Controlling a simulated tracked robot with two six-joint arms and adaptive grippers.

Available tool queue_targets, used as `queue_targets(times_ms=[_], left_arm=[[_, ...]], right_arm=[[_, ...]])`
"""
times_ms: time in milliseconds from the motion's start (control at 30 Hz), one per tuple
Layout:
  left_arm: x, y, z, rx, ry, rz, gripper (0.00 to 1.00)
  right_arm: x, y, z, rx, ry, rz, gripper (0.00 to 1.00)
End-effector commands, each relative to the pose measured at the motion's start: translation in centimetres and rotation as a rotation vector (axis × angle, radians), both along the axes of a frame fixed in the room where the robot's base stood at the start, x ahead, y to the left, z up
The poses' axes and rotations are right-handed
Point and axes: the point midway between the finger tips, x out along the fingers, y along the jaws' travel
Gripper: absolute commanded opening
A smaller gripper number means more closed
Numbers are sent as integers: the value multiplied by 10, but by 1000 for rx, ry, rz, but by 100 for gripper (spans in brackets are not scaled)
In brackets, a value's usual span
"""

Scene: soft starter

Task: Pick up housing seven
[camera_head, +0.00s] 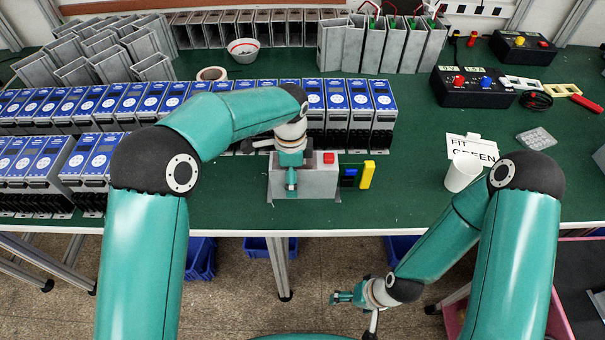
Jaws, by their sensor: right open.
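Grey empty housings stand on the green bench in a jumbled group at the back left (95,55), in a back row (265,28) and in a group at back centre (385,45). No number shows on them, so I cannot tell which is housing seven. My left gripper (291,185) points down at a grey fixture box (320,183) with a red button, at the bench's front edge. Its fingers are small and partly lost against the box; I cannot tell whether they are open. My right gripper (336,298) is open and empty, below and in front of the bench edge.
Blue-faced units (335,112) fill the bench's left and middle. A yellow block (367,175) is beside the fixture. A white cup (462,172) and a paper sign (472,148) are at right. Black boxes (472,88) stand behind them. The green bench (420,125) is bare right of centre.

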Motion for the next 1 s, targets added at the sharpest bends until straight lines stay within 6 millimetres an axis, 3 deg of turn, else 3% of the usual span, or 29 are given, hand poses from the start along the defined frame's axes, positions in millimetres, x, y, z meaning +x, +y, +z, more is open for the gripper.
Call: queue_targets(times_ms=[67,433,1000], left_arm=[[0,0,0,0,0,-1,85],[-1,-1,-1,1,3,-2,23],[-2,-1,-1,2,9,-4,20]], right_arm=[[0,0,0,0,0,0,87],[0,0,0,0,0,0,87],[0,0,-1,0,0,0,87]])
